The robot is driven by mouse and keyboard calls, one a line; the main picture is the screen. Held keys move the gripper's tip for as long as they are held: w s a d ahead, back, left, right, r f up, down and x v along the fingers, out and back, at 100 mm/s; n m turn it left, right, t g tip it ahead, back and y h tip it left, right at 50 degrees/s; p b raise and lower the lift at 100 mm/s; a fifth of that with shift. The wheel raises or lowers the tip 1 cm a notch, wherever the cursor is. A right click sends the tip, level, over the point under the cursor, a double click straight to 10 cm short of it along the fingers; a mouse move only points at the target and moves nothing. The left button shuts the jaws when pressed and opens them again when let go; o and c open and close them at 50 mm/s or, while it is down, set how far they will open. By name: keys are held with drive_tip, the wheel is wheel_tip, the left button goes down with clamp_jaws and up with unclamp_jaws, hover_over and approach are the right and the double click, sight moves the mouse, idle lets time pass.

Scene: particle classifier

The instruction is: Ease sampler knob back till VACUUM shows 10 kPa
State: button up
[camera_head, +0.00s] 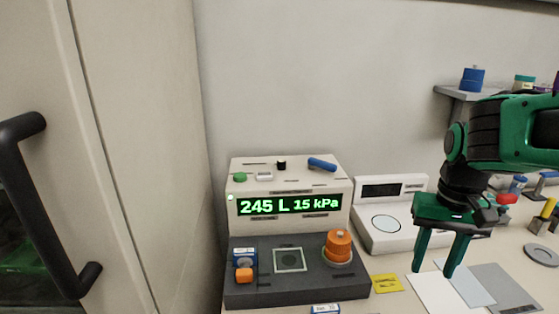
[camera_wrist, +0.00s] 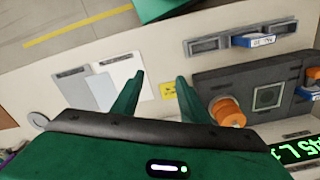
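The sampler (camera_head: 290,222) stands on the bench with a green display (camera_head: 290,205) reading 245 L and 15 kPa. The orange knob (camera_head: 339,245) sits at the right of its dark lower deck, and also shows in the wrist view (camera_wrist: 230,110). My gripper (camera_head: 434,270) is right of the knob, above the bench, with its two green fingers apart and nothing between them. In the wrist view the fingers (camera_wrist: 158,82) are spread, and the knob lies to their right, apart from them.
A white device with a round plate (camera_head: 388,224) stands right of the sampler. A yellow note (camera_head: 388,283) and flat sheets (camera_head: 447,292) lie on the bench. A shelf (camera_head: 462,93) holds a blue container (camera_head: 472,79). A cabinet door with a black handle (camera_head: 40,200) is at left.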

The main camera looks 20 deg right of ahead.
drive_tip(key=w+d+r+m+h, duration=0.1)
drive_tip(key=w+r, duration=0.5)
drive_tip(key=w, duration=0.6)
drive_tip(key=m+t+h, duration=0.2)
drive_tip(key=m, duration=0.1)
approach(280, 161)
drive_tip(key=x, duration=0.9)
drive_tip(key=shift+r, duration=0.1)
clamp_jaws()
